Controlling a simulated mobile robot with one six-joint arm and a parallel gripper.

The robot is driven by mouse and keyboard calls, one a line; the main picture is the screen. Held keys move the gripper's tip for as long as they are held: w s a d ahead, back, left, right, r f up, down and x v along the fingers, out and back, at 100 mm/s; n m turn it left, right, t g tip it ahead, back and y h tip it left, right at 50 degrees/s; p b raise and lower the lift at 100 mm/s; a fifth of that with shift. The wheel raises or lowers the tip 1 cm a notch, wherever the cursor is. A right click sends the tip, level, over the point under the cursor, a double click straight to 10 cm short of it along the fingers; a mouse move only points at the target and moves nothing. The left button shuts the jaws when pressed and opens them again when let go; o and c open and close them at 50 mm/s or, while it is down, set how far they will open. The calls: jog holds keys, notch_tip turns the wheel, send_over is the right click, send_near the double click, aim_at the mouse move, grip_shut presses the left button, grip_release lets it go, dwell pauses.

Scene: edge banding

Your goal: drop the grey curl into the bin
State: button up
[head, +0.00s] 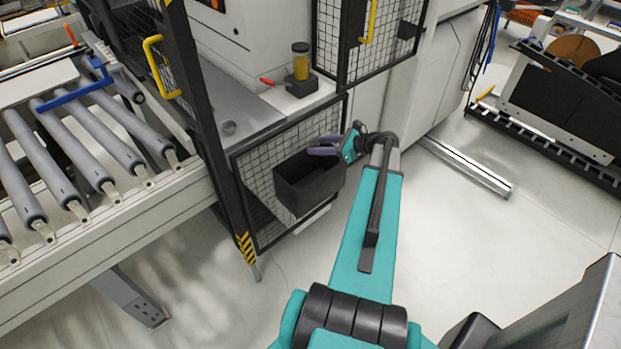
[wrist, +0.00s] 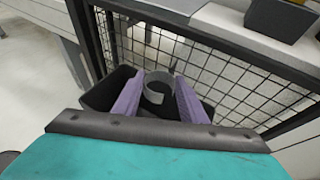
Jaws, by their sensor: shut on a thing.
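The grey curl (wrist: 158,90) is a small curved strip between the two purple fingers of my gripper (wrist: 158,96) in the wrist view. My gripper is shut on it. The dark bin (wrist: 97,97) shows behind and below the fingers in the wrist view. In the head view the black bin (head: 310,187) hangs at the front of the mesh panel, and my gripper (head: 322,150) is above its back right part. The curl cannot be made out in the head view.
A mesh panel (head: 258,170) stands right behind the bin. A roller conveyor (head: 60,150) lies at left. The floor in front is clear.

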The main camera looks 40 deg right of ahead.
jog(key=shift+s+d, duration=0.15)
jog(key=shift+d, duration=0.05)
jog(key=shift+f, duration=0.25)
jog(key=shift+f+b, duration=2.1)
jog(key=shift+f, duration=0.65)
jog(key=o, duration=1.1)
jog(key=shift+s+d, duration=0.1)
jog(key=shift+s, duration=0.05)
